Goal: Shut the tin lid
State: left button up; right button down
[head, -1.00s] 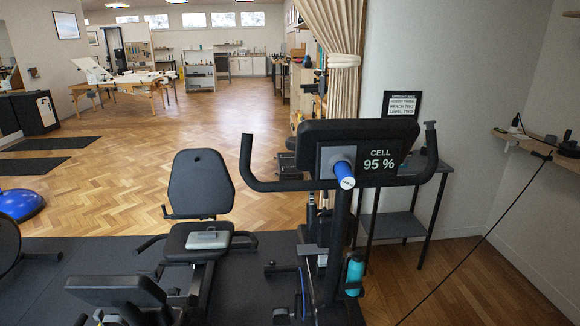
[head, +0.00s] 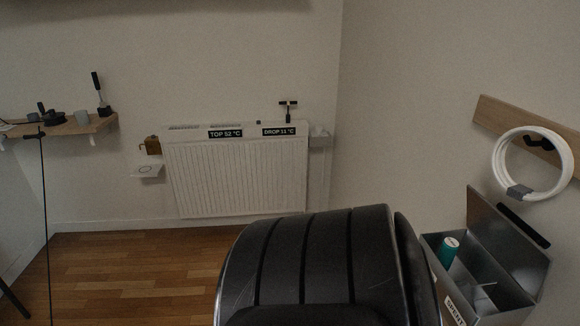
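A grey metal tin (head: 433,272) stands at the lower right in the head view, partly cut off by the bottom edge. Its hinged lid (head: 503,240) is up, leaning back on the far right side. The tin is open, and a teal cylinder (head: 448,251) lies or stands in one compartment, with a divider beside it. A white label with dark lettering is on its front. Neither of my grippers is in view.
A black ribbed padded back (head: 320,265) fills the lower middle, left of the tin. A white hose coil (head: 500,165) hangs from a wooden wall rail (head: 490,112) above the tin. A radiator (head: 235,180) and a shelf (head: 75,127) are on the walls.

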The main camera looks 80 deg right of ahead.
aim_at(523, 256)
jog(key=z, duration=3.95)
